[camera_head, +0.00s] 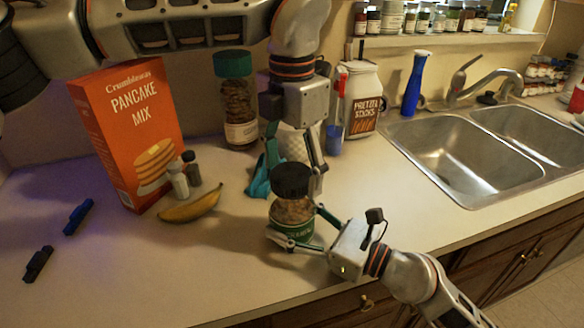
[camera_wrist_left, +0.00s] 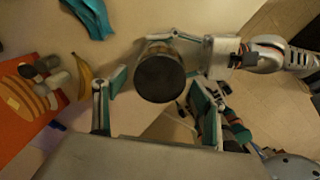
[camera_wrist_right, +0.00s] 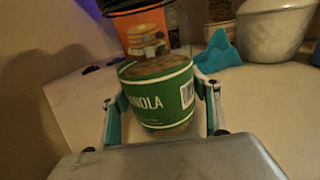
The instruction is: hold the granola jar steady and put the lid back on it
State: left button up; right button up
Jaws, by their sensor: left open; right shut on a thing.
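The granola jar (camera_head: 295,214) stands upright near the counter's front edge, with a green label and granola behind clear glass. Its label also shows in the right wrist view (camera_wrist_right: 160,97). My right gripper (camera_head: 308,232) is shut on the jar's body, one finger on each side. My left gripper (camera_head: 293,158) is open and empty, pointing down just above and behind the lid.
A teal cloth (camera_head: 262,175) lies behind the jar. A banana (camera_head: 190,206), two shakers (camera_head: 179,180) and a pancake mix box (camera_head: 130,135) stand or lie to the left.

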pick_arm(q)
jog(key=shift+r, duration=2.25)
jog(key=shift+c, duration=0.4)
jog(key=r+n, duration=0.1)
jog(key=n, duration=0.3)
jog(key=shift+d+r, duration=0.1)
jog(key=shift+r, duration=0.3)
jog(key=n, duration=0.1)
jog(key=r+n, duration=0.1)
jog(key=n, duration=0.2)
jog(key=shift+r+n, duration=0.35)
jog(key=shift+n, duration=0.05)
jog(key=shift+f, duration=4.05)
